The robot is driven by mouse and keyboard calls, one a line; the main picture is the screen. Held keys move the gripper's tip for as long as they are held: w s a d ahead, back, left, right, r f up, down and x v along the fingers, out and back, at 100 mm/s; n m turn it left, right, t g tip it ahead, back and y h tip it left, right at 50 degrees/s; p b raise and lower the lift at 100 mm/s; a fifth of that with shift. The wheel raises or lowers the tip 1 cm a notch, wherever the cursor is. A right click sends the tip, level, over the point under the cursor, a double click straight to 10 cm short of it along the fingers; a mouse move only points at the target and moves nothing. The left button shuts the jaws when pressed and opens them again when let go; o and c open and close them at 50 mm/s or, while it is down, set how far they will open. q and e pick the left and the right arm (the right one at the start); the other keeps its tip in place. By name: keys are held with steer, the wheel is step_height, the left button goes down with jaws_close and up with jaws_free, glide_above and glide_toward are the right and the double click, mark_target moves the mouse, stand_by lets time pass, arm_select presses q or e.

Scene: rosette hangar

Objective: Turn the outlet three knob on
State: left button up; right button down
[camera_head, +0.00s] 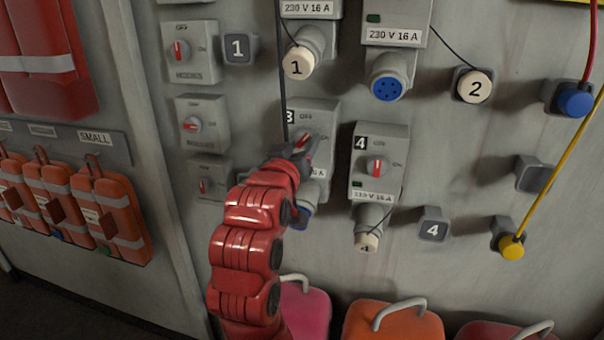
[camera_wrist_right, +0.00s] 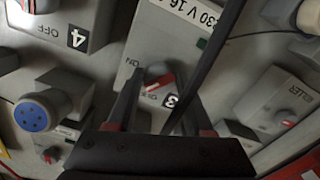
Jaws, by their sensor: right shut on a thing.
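Outlet three (camera_head: 318,112) is a grey box on the wall panel, marked 3, with OFF above its knob and ON to the right. Its red and white knob (camera_head: 303,143) is partly hidden by my right gripper (camera_head: 297,151). In the right wrist view, which is turned over, the knob (camera_wrist_right: 157,84) sits between the dark fingers of my right gripper (camera_wrist_right: 160,92), which is shut on it. The knob's mark looks slanted; its exact setting is hard to tell. The box's blue socket below is mostly hidden by my arm. My left gripper is not in view.
Outlet four (camera_head: 365,190) stands close on the right, with a tagged plug below it. A dark vertical cord (camera_head: 284,75) runs beside outlet three and crosses the right wrist view (camera_wrist_right: 222,60). Small switch boxes (camera_head: 202,122) are on the left. Coloured cases stand below.

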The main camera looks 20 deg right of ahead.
steer(key=m+b, duration=0.2)
steer(key=b, duration=0.1)
steer(key=m+b, duration=0.2)
steer(key=b, duration=0.1)
steer(key=m+b, duration=0.2)
steer(key=b, duration=0.1)
steer(key=shift+a+f+b, duration=0.1)
steer(key=shift+f+b, duration=0.25)
steer(key=m+b, duration=0.2)
steer(key=shift+r+m, duration=0.15)
steer(key=shift+m, duration=0.15)
steer(key=shift+r+m+b, duration=0.15)
steer(key=shift+m+b, duration=0.4)
steer(key=shift+m, duration=0.35)
steer(key=shift+r, duration=0.1)
steer(key=shift+c, duration=1.4)
jaws_free()
steer(key=shift+a, duration=0.1)
